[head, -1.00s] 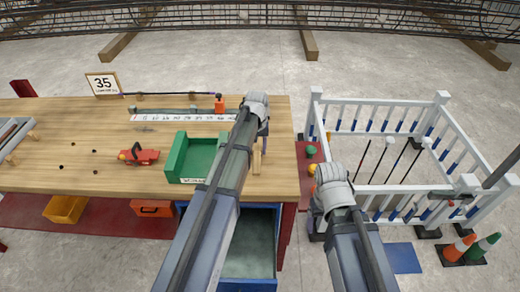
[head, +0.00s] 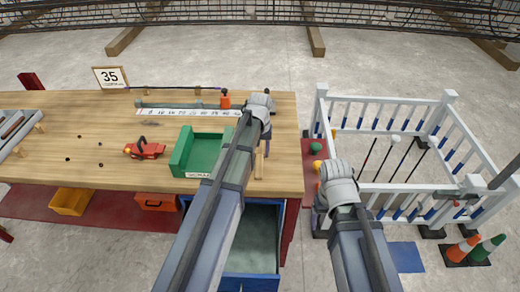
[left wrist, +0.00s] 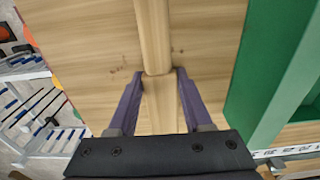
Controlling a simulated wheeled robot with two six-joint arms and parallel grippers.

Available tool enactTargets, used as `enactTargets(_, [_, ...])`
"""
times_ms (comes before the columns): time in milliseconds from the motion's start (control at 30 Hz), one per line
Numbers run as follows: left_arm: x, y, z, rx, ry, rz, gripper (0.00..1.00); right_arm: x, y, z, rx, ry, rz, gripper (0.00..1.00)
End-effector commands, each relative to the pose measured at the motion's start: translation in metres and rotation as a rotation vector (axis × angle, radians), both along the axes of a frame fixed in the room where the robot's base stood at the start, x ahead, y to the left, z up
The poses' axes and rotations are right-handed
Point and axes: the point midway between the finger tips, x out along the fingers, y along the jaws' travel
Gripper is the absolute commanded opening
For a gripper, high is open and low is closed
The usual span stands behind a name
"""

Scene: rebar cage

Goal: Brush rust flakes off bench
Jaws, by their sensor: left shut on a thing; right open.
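The wooden bench (head: 100,120) has a few dark spots on its left part; I cannot tell whether they are flakes or holes. Bristles are hidden. My right gripper (head: 319,215) is open and empty, off the bench's right side.
A green open tray (head: 182,155) stands at the bench's front, left of my left gripper. A red tool (head: 145,149) and a ruler strip (head: 175,112) lie on the bench. An open blue drawer (head: 250,275) is below. A white railing (head: 400,187) stands right.

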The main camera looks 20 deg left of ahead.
Motion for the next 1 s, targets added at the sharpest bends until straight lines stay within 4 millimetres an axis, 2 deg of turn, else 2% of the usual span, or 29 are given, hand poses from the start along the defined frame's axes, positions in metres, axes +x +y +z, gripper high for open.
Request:
enactTargets(500, [-0.037, -0.01, 0.001, -0.002, 0.007, -0.001, 0.0, 0.0, 0.0, 0.001, 0.0, 0.0, 0.0, 0.8])
enactTargets(767, [-0.039, -0.01, 0.001, -0.001, 0.005, -0.001, 0.0, 0.0, 0.0, 0.001, 0.0, 0.0, 0.0, 0.8])
enactTargets(1000, [-0.054, -0.014, 0.0, -0.001, 0.004, -0.001, 0.0, 0.0, 0.0, 0.0, 0.0, 0.0, 0.0, 0.8])
